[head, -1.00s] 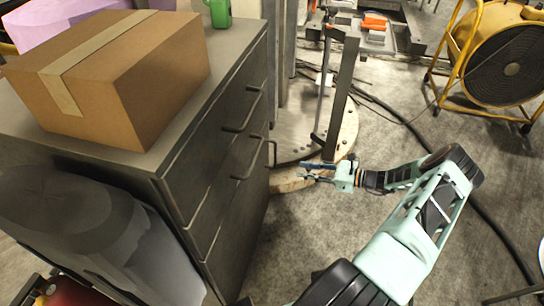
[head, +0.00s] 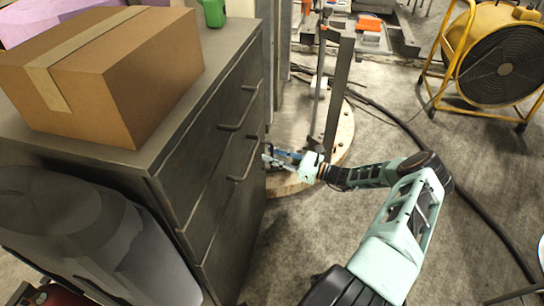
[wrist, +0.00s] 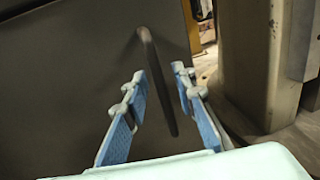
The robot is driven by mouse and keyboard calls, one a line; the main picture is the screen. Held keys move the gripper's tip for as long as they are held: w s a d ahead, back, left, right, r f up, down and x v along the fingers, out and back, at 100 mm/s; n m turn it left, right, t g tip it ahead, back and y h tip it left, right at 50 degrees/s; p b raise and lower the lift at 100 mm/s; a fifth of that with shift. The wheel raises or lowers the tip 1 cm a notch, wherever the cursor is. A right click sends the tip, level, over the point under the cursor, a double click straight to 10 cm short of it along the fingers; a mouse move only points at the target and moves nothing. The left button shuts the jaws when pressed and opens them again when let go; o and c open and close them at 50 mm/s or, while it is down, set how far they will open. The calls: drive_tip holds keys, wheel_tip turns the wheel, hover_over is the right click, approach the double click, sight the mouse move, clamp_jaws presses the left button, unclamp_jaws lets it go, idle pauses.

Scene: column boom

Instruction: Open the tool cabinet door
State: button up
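The dark grey tool cabinet (head: 215,190) stands on the left in the head view, its front facing right. In the wrist view, a dark upright bar handle (wrist: 158,85) stands on the flat cabinet front (wrist: 75,80). My gripper (wrist: 159,74) is open, with one blue finger on each side of the handle. A gap shows between the fingers and the bar. The door looks shut.
A cardboard box (head: 105,75) and a green object (head: 214,13) sit on the cabinet top. A metal column stand (head: 335,100) on a round base is behind my gripper. A yellow fan (head: 490,60) stands at the right. The floor between is mostly open, crossed by a dark hose (head: 400,125).

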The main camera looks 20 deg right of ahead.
drive_tip(key=shift+w+a, duration=0.1)
drive_tip(key=shift+c, duration=0.4)
clamp_jaws()
